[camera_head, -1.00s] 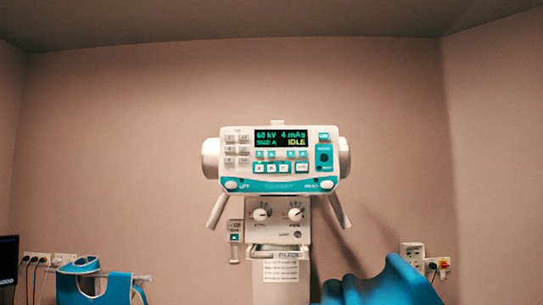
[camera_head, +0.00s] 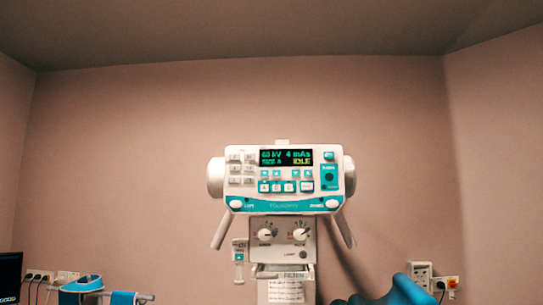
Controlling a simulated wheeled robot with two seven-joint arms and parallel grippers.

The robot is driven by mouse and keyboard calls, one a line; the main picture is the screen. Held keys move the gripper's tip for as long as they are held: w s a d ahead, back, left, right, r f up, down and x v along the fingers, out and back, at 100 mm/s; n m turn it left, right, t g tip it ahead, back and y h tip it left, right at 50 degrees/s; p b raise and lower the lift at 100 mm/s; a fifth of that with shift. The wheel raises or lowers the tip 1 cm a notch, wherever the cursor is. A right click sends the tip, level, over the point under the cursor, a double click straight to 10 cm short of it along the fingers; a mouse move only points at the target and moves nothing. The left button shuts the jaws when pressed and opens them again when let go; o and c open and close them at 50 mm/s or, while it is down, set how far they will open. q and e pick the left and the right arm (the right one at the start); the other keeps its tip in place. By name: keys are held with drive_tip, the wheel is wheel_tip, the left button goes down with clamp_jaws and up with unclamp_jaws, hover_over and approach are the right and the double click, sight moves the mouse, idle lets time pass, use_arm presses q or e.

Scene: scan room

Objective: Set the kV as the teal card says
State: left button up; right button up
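The X-ray control head (camera_head: 282,180) is a white and teal unit at the middle of the head view. Its dark display (camera_head: 286,157) reads about 60 kV and 4 mAs, with IDLE in yellow-green. Small teal buttons (camera_head: 277,187) sit below the display, and grey keys (camera_head: 242,167) sit at its left. Two white knobs (camera_head: 283,234) are on the panel beneath. A white printed card (camera_head: 286,291) hangs lower, its text too small to read. I see no card that is clearly teal. Neither gripper is in view.
A teal-blue shape (camera_head: 390,293) rises at the lower right. Blue items (camera_head: 84,284) hang on a rail at the lower left, beside a dark monitor (camera_head: 9,277). Wall sockets (camera_head: 421,274) are at right. The wall around the unit is bare.

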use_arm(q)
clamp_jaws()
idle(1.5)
